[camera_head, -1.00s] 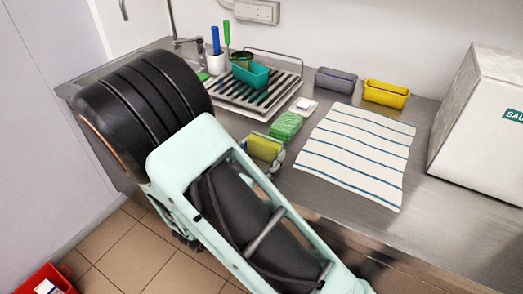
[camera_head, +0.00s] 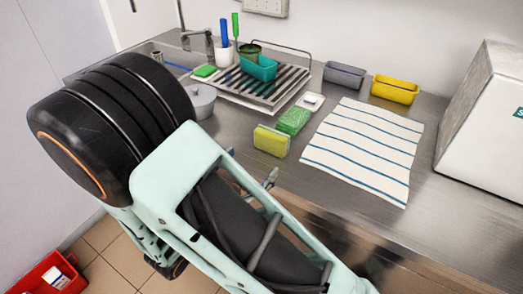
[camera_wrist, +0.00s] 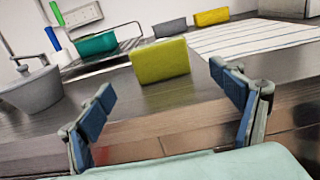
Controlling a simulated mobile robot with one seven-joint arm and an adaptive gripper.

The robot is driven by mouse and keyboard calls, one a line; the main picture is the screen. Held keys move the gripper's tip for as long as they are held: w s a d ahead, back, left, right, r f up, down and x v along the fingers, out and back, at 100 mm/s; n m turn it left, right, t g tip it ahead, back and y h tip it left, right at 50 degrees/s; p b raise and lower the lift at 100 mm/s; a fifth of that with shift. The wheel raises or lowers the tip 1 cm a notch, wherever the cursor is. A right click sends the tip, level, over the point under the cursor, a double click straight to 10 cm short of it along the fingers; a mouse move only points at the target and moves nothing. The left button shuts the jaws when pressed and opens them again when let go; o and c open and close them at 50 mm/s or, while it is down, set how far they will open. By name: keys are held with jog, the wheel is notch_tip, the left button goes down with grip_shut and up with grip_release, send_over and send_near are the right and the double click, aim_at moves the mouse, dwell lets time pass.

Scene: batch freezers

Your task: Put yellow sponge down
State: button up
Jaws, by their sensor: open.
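The yellow sponge (camera_head: 271,141) stands on its edge on the steel counter, beside a green sponge (camera_head: 293,121) and left of the striped cloth (camera_head: 362,150). In the wrist view the yellow sponge (camera_wrist: 160,62) stands upright on the counter, ahead of my gripper. My gripper (camera_wrist: 160,95) is open and empty, with its blue-padded fingers wide apart and short of the sponge. In the head view the gripper is mostly hidden behind my arm, with a fingertip showing near the counter's front edge.
A drying rack (camera_head: 262,85) holds a teal tub (camera_head: 258,67). A grey pot (camera_head: 199,101) stands left of the sponge. A grey tub (camera_head: 344,75) and a yellow tub (camera_head: 395,89) stand at the back. A white box (camera_head: 485,125) stands at right.

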jog(key=shift+v, duration=1.65)
jog(key=shift+d, duration=0.1)
